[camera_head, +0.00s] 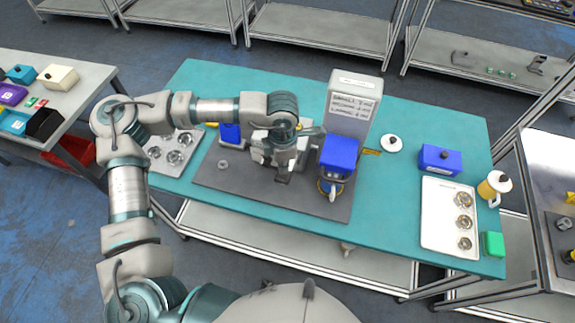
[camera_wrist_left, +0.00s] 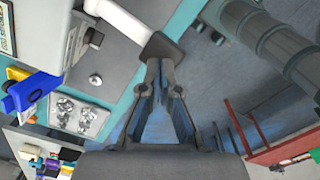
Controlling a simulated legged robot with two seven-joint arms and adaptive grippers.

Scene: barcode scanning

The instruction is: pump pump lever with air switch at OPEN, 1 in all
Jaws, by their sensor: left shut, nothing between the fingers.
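My left gripper (camera_head: 270,160) reaches down over the front of a white machine (camera_head: 298,152) on the dark grey mat. Its fingertips are together and hold nothing. In the left wrist view the left gripper (camera_wrist_left: 163,64) has its tips right at the dark grey end of the pump lever (camera_wrist_left: 162,47). The lever has a white bar; I cannot tell whether tips and lever touch. A black knob (camera_wrist_left: 94,38) sits on a pale panel beside the lever; I cannot tell whether it is the air switch or read its setting. My right gripper is not in view.
The dark grey mat (camera_head: 225,180) lies on the teal table (camera_head: 395,205). A tall white panel (camera_head: 358,95) and a blue box (camera_head: 340,152) stand right of the machine. A metal-cup tray (camera_head: 435,230) is at the right. The table's front middle-right is clear.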

